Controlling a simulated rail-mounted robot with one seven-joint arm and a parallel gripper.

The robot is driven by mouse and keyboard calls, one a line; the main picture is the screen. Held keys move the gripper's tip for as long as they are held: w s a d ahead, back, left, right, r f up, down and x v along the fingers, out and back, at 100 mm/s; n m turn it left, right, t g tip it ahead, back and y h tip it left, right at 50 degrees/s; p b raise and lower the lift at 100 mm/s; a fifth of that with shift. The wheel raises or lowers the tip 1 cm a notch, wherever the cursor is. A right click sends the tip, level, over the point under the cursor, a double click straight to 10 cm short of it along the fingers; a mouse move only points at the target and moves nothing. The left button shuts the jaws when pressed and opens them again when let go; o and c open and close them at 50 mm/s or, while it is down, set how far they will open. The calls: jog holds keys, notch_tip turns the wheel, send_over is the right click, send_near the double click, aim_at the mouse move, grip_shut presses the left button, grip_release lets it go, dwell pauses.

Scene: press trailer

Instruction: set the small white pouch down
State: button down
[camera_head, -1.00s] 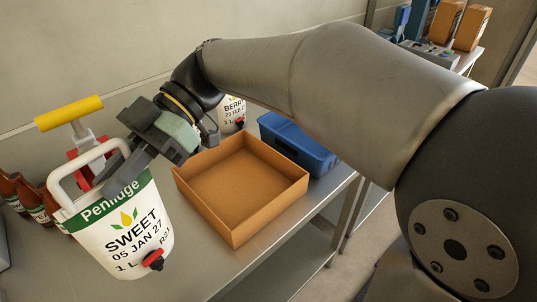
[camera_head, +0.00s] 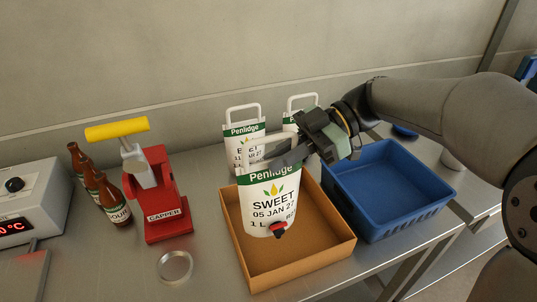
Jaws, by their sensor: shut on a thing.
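The small white pouch (camera_head: 262,216) has a green "Penlidge" band, "SWEET 05 JAN 27" print and a red tap. My gripper (camera_head: 284,160) is shut on it at the top, near its white handle. The pouch hangs upright over the open brown cardboard tray (camera_head: 322,243) and hides much of the tray's left and middle. I cannot tell whether its bottom touches the tray floor. Two similar white pouches stand behind: one at the left (camera_head: 243,145) and one partly hidden by my gripper (camera_head: 290,118).
A blue crate (camera_head: 395,203) stands close to the tray's right side. To the left are a red capper (camera_head: 160,205) with a yellow handle, several brown bottles (camera_head: 116,208) and a white device (camera_head: 35,205) with a display. A metal ring (camera_head: 175,267) lies on the bench at the tray's left.

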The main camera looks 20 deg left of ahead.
jog(key=shift+w+d+f+p, duration=0.25)
jog(key=shift+w+f, duration=0.75)
jog(key=shift+f, duration=0.55)
jog(key=shift+w+d+f+p, duration=0.1)
jog(key=shift+w+f+p, duration=0.2)
jog(key=shift+w+f, duration=1)
jog(key=shift+w+d+f+p, duration=0.25)
jog(key=shift+w+f, duration=0.45)
jog(key=shift+f, duration=1.1)
jog(key=shift+f, duration=0.15)
jog(key=c, duration=1.5)
grip_release()
